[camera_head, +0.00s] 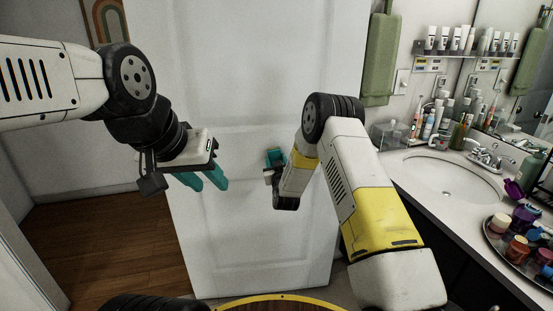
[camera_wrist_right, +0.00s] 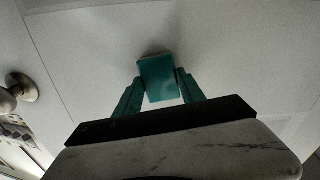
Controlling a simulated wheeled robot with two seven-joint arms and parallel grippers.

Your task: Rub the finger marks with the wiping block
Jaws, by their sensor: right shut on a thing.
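My right gripper (camera_wrist_right: 160,88) is shut on the teal wiping block (camera_wrist_right: 157,78), with one teal finger on each side. In the head view the block (camera_head: 276,155) is at the face of the white door (camera_head: 240,80), partly hidden by my right arm; I cannot tell if it touches. In the right wrist view a faint brownish smudge (camera_wrist_right: 153,54) shows just above the block's top edge, possibly part of the finger marks. No other marks are clear. My left gripper (camera_head: 208,184) is empty in front of the door's left part, its teal fingers apart.
A sink counter (camera_head: 415,185) stands to the right, with a tray (camera_head: 510,255) of several jars and bottles. A door knob (camera_wrist_right: 20,88) shows at left in the right wrist view. Wooden floor (camera_head: 100,245) is clear at left.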

